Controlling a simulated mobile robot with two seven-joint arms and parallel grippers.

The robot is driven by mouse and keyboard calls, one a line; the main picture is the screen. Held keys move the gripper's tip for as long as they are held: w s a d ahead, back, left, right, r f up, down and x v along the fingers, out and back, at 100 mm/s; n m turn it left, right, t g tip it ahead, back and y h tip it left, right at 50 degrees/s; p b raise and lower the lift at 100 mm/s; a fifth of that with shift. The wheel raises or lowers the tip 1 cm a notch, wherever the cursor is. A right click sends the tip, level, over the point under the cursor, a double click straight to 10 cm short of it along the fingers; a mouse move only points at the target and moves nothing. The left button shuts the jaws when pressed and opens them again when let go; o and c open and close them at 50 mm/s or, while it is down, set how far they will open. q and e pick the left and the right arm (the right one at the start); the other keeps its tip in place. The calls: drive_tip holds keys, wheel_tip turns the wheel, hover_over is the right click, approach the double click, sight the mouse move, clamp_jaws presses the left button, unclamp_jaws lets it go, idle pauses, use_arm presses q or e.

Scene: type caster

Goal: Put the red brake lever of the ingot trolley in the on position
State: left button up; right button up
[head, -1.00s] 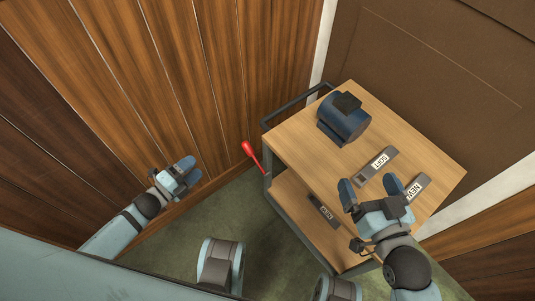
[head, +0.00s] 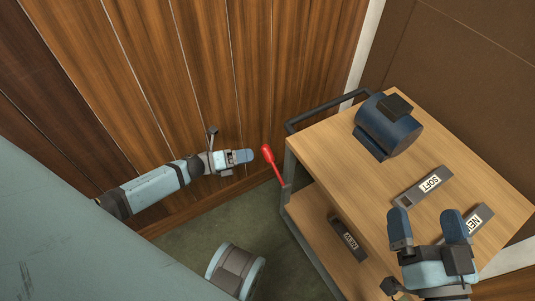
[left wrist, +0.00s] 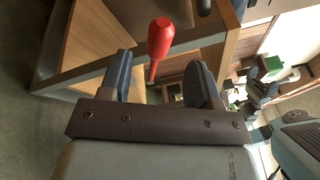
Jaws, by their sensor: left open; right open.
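The red brake lever (head: 272,163) sticks up and out at a tilt from the left side of the ingot trolley (head: 318,152). My left gripper (head: 249,156) is open, just left of the lever's knob. In the left wrist view, the lever (left wrist: 159,40) shows ahead of and between the two open fingers of my left gripper (left wrist: 163,85). I cannot tell whether a finger touches it. My right gripper (head: 428,226) is open over the front right of the trolley's top, near the labelled ingots.
On the trolley's top are a blue motor-like block (head: 388,125), an ingot labelled SOFT (head: 422,186) and another labelled NEW (head: 474,225). A further ingot (head: 347,238) lies on the lower shelf. A wooden wall (head: 215,70) stands close behind my left arm.

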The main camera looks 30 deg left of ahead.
sight(267, 153)
use_arm(q)
drive_tip(key=b+x, duration=0.1)
drive_tip(key=x, duration=0.5)
drive_tip(key=shift+w+d, duration=0.2)
use_arm(e)
wheel_tip(267, 153, down, 2)
drive_tip(key=shift+a+f+g, duration=0.1)
drive_tip(key=shift+g, duration=0.2)
use_arm(q)
clamp_jaws()
